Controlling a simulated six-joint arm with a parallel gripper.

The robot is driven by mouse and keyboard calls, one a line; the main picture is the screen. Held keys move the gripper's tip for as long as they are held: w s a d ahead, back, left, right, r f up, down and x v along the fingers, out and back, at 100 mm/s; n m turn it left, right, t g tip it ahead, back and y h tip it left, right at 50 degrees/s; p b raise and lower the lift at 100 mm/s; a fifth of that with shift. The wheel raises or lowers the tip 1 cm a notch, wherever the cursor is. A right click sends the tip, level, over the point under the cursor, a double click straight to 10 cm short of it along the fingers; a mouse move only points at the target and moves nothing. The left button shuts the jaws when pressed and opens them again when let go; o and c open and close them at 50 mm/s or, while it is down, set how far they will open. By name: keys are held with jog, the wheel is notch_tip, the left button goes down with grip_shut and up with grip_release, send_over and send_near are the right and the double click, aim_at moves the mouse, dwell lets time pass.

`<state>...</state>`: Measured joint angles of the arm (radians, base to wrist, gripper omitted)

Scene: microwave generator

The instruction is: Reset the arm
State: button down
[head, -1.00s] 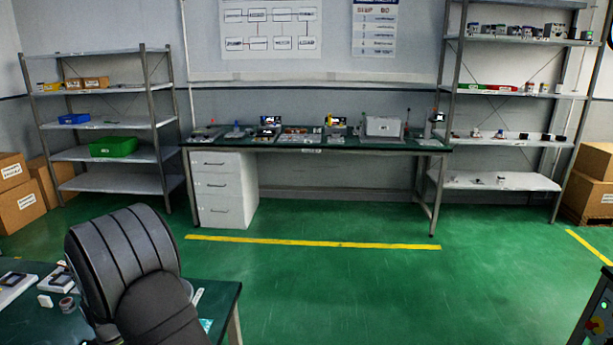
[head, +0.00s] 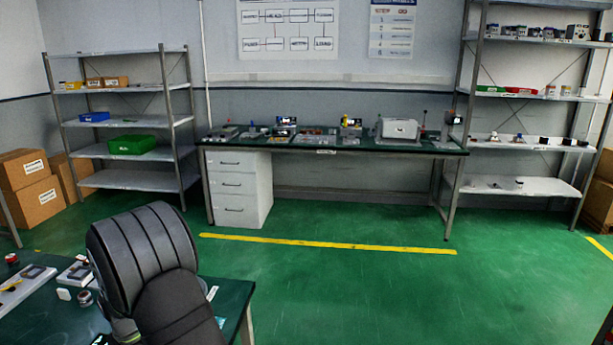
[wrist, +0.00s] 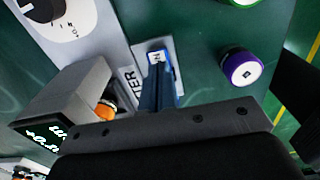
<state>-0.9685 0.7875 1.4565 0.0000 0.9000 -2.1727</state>
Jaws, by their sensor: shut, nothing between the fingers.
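In the wrist view my gripper (wrist: 158,85) reaches over a green bench top (wrist: 205,30). Its slim fingers are together with nothing seen between them. Their tips are over or close to a small grey plate with a blue-and-white part (wrist: 155,57); I cannot tell if they touch. In the head view my dark arm stands at the lower left over the near green table (head: 235,300), and the gripper is hidden there.
In the wrist view a grey box with a lit display (wrist: 60,125) and orange knob (wrist: 105,109) stands left of my fingers, and a purple-rimmed round button (wrist: 241,70) right. Across open green floor (head: 350,295) are a workbench (head: 340,148) and shelves (head: 130,124).

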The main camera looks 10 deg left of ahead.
notch_tip(320, 180, up, 16)
jog(key=s, duration=0.1)
jog(key=shift+a, duration=0.2)
jog(key=c, duration=1.7)
grip_release()
jog(key=shift+w+r, duration=0.1)
jog(key=shift+r, duration=0.15)
jog(key=o, duration=1.7)
jog(key=w+d+r+t+y, duration=0.1)
jog(key=w+r+y, duration=0.1)
jog(key=r, duration=0.4)
jog(key=w+d+r+t+y, duration=0.1)
jog(key=r, duration=0.5)
jog(key=shift+w+d+y, duration=0.35)
jog(key=shift+y, duration=0.05)
jog(key=x, duration=0.9)
jog(key=shift+w+a+f, duration=0.15)
jog(key=shift+w+a, duration=0.05)
jog(key=shift+w, duration=0.05)
jog(key=v, duration=1)
jog(key=shift+s, duration=0.15)
jog(key=shift+d, duration=0.1)
